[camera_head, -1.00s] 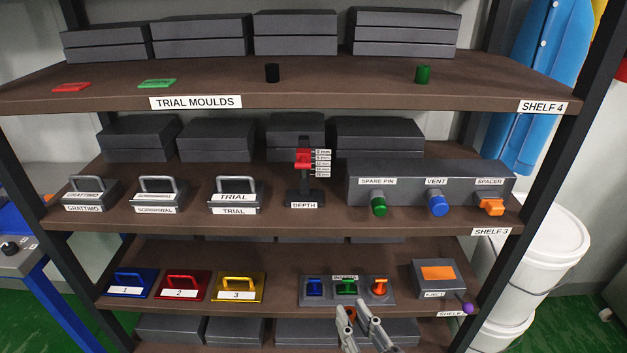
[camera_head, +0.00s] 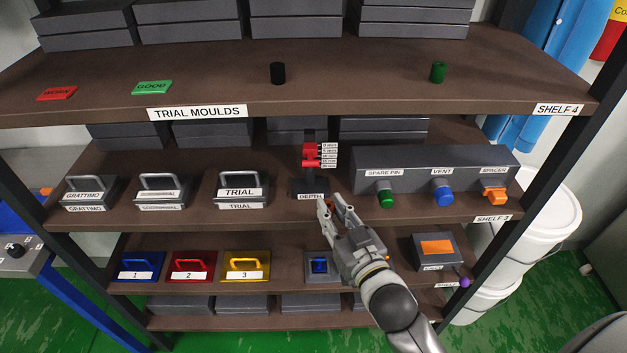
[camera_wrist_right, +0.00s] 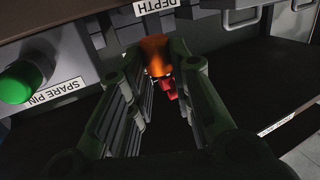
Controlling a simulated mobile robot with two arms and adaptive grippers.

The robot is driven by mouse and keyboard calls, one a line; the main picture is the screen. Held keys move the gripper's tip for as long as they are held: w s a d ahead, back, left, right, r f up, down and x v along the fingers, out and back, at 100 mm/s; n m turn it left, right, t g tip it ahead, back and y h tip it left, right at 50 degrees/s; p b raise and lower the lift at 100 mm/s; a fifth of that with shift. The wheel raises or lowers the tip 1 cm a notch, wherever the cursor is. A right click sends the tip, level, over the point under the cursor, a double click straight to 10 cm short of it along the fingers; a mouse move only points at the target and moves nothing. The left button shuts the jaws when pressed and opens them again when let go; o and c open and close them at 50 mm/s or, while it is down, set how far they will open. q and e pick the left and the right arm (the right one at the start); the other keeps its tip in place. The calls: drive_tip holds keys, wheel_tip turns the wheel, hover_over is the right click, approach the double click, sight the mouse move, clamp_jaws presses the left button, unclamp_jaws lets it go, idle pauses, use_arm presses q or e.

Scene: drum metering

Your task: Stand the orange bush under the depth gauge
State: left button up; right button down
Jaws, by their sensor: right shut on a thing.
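The depth gauge (camera_head: 311,160) stands on shelf 3, with a red slider (camera_head: 311,153), a small scale and a DEPTH label on its dark foot. My right gripper (camera_head: 334,206) is just in front of and slightly right of that foot. In the right wrist view, its fingers (camera_wrist_right: 158,66) are shut on the orange bush (camera_wrist_right: 155,52), near the DEPTH label. The bush is hidden in the head view, and I cannot tell whether it touches the shelf or the gauge foot. My left gripper is not in view.
A grey block with a green spare pin (camera_head: 386,198), a blue vent plug (camera_head: 443,194) and an orange spacer (camera_head: 494,194) stands right of the gauge. The TRIAL mould (camera_head: 241,190) stands to its left. My arm covers part of the lower tray (camera_head: 311,276).

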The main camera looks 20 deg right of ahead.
drive_tip(key=p, duration=0.1)
approach(307, 175)
drive_tip(key=shift+w+r, duration=0.35)
drive_tip(key=shift+w, duration=0.2)
drive_tip(key=shift+w+r, duration=0.3)
drive_tip(key=shift+w, duration=0.2)
drive_tip(key=shift+w+a, duration=0.1)
drive_tip(key=shift+w, duration=0.4)
drive_tip(key=shift+w+a+r+p, duration=0.15)
drive_tip(key=shift+w+p, duration=0.35)
drive_tip(key=shift+w, duration=0.6)
drive_tip(key=shift+w+f, duration=0.4)
drive_tip(key=shift+f, duration=0.45)
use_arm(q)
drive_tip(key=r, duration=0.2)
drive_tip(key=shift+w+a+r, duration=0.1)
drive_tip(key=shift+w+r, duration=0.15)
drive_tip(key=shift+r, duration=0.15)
use_arm(e)
drive_tip(key=shift+f, duration=0.1)
drive_tip(key=shift+s, duration=0.15)
